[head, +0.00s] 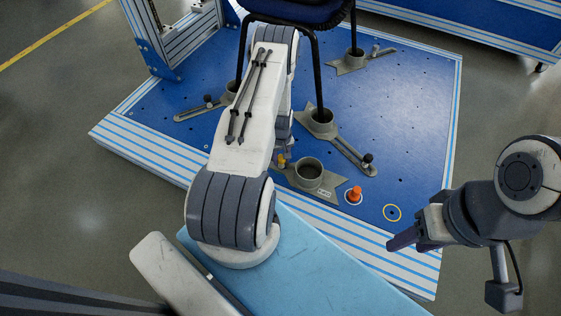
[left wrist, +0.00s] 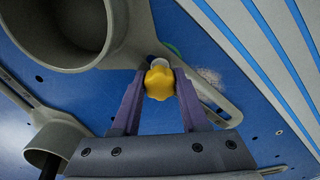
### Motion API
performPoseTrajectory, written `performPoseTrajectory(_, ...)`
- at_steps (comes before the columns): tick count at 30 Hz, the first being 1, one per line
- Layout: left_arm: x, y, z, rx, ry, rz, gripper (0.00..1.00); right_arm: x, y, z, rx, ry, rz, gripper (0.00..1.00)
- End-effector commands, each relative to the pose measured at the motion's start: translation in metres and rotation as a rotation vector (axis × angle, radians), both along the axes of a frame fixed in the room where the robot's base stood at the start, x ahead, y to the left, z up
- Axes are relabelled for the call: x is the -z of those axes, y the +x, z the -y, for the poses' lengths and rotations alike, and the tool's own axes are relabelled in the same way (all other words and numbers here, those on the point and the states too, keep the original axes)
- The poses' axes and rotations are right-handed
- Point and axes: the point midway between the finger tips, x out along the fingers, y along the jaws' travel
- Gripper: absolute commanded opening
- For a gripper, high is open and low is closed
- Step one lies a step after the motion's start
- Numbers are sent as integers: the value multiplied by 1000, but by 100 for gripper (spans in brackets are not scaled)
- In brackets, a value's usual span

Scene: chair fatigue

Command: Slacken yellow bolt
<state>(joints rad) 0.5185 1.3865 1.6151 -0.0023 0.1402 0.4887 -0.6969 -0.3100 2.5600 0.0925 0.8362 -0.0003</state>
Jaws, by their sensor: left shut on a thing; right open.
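The yellow bolt (head: 282,160) sits on the slotted foot of a grey cup clamp (head: 309,176) near the platform's front edge. In the left wrist view the yellow bolt (left wrist: 159,82) has a lobed head and stands between the purple fingers of my left gripper (left wrist: 160,90). The fingers are shut on its sides. In the head view my left arm hides most of this gripper. The grey clamp's round cup (left wrist: 68,30) is beside the bolt and looks empty.
A chair (head: 293,12) stands on the blue platform (head: 405,110), its legs in other grey clamps (head: 318,124) with black knobs. Grey floor lies around the platform.

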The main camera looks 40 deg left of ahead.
Motion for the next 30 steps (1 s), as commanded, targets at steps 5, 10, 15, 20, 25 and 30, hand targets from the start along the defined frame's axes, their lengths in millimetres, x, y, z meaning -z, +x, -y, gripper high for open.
performPoseTrajectory(5, 0, 0, 0, -107, -1, -1, 0, -1, 0, 0, 0, 0, 0, 50)
performPoseTrajectory(10, 0, 0, 0, -107, -1, -1, 0, -1, 0, 0, 0, 0, 0, 50)
performPoseTrajectory(15, -1, 0, 0, -190, -1, -1, 0, -2, 0, 0, 0, 0, 0, 50)
performPoseTrajectory(20, -1, 0, 0, -387, -1, 0, 0, -4, 0, 0, 0, 0, 0, 50)
performPoseTrajectory(25, 0, 0, 0, -459, -1, 0, 0, -4, 0, 0, 0, 0, 0, 50)
performPoseTrajectory(30, 0, 0, 0, -457, -1, 0, 52, -4, 0, 0, 0, 0, 0, 50)
